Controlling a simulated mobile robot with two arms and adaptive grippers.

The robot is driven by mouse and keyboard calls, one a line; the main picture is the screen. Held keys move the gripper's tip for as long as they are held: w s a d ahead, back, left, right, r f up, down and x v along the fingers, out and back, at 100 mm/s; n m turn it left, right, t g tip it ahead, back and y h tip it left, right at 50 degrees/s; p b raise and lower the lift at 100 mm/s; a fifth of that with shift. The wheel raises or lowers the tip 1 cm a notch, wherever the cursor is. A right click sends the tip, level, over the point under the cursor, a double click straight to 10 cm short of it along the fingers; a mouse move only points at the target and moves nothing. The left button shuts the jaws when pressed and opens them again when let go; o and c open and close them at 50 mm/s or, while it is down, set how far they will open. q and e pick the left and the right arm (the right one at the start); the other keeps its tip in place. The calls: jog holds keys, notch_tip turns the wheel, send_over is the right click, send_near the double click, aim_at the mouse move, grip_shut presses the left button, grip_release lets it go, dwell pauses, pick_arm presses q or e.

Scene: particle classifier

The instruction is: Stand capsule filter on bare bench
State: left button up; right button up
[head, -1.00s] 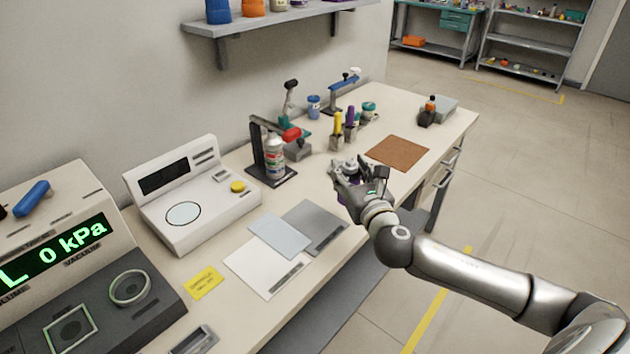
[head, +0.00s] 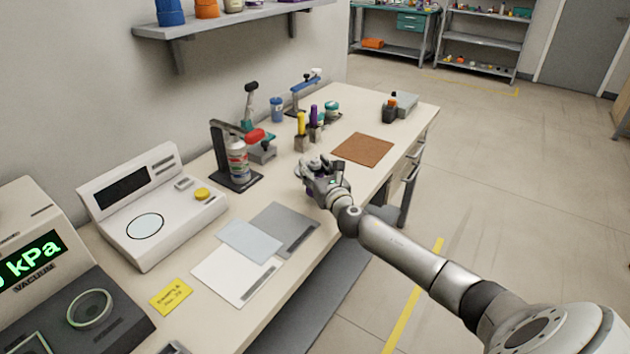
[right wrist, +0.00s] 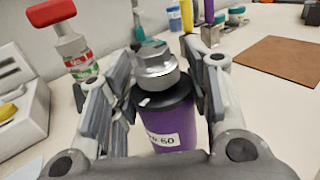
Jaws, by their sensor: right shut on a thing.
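The capsule filter appears to be the purple cylinder (right wrist: 170,125) with a black collar, a silver metal top and a white label partly reading "60", seen in the right wrist view. My right gripper (right wrist: 162,75) is shut around it, with a finger on each side. In the head view my right gripper (head: 318,172) is over the front part of the bench (head: 332,208), between the grey mat and the brown mat. The filter is mostly hidden there by the gripper. Its lower end is hidden, so I cannot tell whether it touches the bench. My left gripper is not in view.
A brown mat (head: 362,149) lies beyond the gripper and a grey mat (head: 287,228) nearer. A stand with a spray can (head: 238,160) is to the left. Holders with yellow and purple tools (head: 301,125) stand behind. Bare bench shows around the gripper.

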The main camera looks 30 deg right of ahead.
jog(key=shift+f+b, duration=0.45)
jog(key=shift+f, duration=1.05)
jog(key=shift+f, duration=0.15)
jog(key=o, duration=1.3)
jog(key=s, duration=0.4)
jog(key=s+a, duration=0.1)
jog(key=s, duration=0.3)
jog(key=s+a, duration=0.1)
jog(key=s, duration=0.2)
jog(key=shift+s+a, duration=0.2)
jog(key=shift+s, duration=0.2)
